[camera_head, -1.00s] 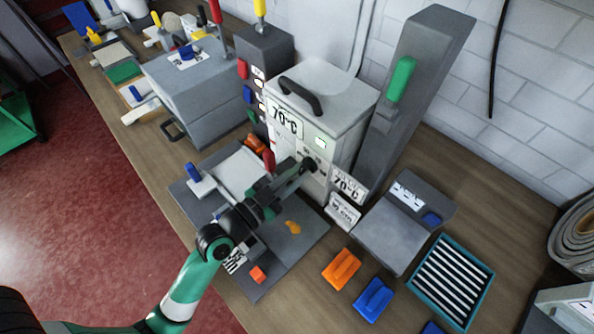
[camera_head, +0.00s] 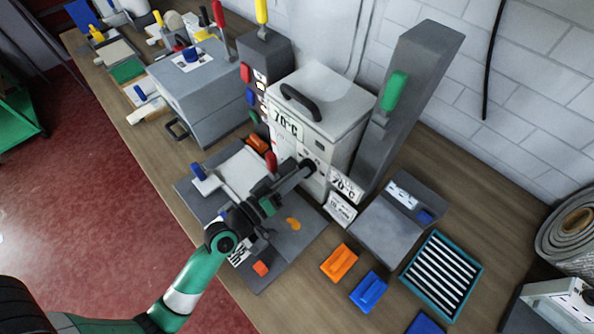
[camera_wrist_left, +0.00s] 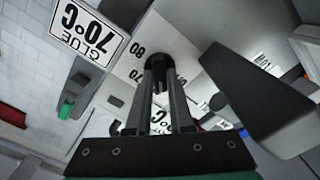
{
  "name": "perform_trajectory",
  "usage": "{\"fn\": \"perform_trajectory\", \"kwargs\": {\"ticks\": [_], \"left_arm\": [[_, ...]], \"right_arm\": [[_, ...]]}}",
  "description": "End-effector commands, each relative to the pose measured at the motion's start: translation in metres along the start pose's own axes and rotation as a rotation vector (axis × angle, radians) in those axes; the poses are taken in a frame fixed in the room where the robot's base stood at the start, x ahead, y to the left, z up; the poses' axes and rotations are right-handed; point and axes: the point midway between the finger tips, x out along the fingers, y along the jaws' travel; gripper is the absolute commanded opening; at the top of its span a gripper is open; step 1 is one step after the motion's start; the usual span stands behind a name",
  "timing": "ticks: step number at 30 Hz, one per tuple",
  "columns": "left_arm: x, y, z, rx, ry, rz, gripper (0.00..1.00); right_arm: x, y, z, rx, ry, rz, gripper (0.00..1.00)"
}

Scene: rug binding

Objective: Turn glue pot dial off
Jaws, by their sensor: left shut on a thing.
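The glue pot (camera_head: 316,100) is a pale grey box with a black-handled lid and a "70°C" label on its front. Its dial (camera_head: 308,165) is a small black knob low on the front. A small indicator square (camera_head: 320,145) above the dial looks dark. My right gripper is not in view.
A tall grey post with a green handle (camera_head: 393,91) stands right of the pot. A grey plate (camera_head: 262,262) with clamps lies under my left arm. An orange block (camera_head: 339,262), a blue block (camera_head: 369,291) and a slotted tray (camera_head: 410,283) lie front right.

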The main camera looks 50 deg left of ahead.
Motion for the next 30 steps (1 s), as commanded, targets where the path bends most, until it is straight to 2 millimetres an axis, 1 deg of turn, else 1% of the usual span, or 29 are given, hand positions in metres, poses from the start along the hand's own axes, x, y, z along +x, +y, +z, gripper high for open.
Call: {"fn": "perform_trajectory", "kwargs": {"ticks": [18,24,30], "left_arm": [[0.0,0.0,-0.001,-0.567,0.0,0.0,0.0],[0.0,0.0,-0.001,-0.702,0.001,0.0,0.0],[0.0,-0.001,0.0,-0.786,0.001,0.001,0.0]], "right_arm": [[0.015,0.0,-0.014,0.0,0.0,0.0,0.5],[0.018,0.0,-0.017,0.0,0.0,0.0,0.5],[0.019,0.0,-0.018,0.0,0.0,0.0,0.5]]}}
